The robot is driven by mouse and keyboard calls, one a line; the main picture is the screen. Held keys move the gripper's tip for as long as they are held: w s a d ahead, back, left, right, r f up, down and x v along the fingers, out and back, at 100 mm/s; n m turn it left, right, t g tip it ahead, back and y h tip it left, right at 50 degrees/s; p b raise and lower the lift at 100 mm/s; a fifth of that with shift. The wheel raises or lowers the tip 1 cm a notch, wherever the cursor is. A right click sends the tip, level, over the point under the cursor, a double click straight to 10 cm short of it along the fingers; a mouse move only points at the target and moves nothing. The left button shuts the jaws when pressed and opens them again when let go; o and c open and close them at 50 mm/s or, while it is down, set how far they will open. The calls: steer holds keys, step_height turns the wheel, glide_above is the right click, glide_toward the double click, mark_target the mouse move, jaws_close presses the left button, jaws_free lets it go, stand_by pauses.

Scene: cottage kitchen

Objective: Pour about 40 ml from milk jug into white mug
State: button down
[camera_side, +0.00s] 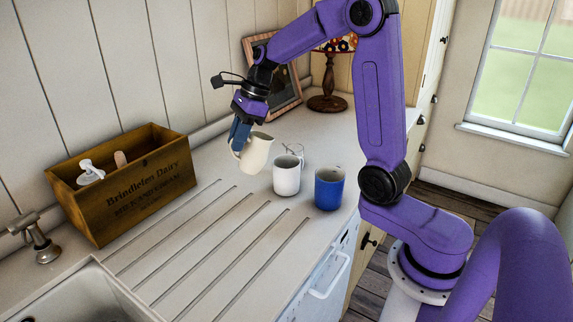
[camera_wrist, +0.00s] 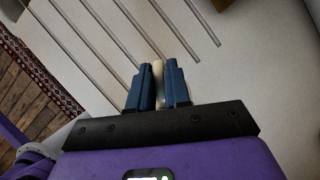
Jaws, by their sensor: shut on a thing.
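The cream milk jug (camera_side: 256,153) is in my gripper (camera_side: 240,135) above the counter in the side view, tilted with its mouth toward the right. In the wrist view my gripper (camera_wrist: 159,88) is shut with a pale strip of the jug (camera_wrist: 158,82) between its blue fingers. The white mug (camera_side: 286,179) stands upright on the counter just right of the jug. The jug's mouth is near the mug's rim, on its left. I cannot see any stream of milk or the level inside the mug.
A blue mug (camera_side: 329,189) stands right of the white mug. A wooden crate (camera_side: 127,192) stands at left, near the sink (camera_side: 84,282). A lamp (camera_side: 327,100) and picture frame (camera_side: 287,98) stand behind. The grooved counter in front is clear.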

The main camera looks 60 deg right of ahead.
steer(key=shift+w+a+f+g+h, duration=0.25)
steer(key=shift+a+f+g+h, duration=0.15)
steer(key=shift+f+h, duration=0.25)
steer(key=shift+w+a+f+g+h, duration=0.2)
steer(key=shift+a+f+g+h, duration=0.1)
steer(key=shift+a+f+h, duration=0.25)
step_height(320, 180, down, 8)
steer(key=g+h, duration=0.1)
steer(key=shift+w+r+h+b, duration=0.2)
steer(key=shift+h+b, duration=0.1)
steer(key=shift+h, duration=0.1)
steer(key=shift+r, duration=0.1)
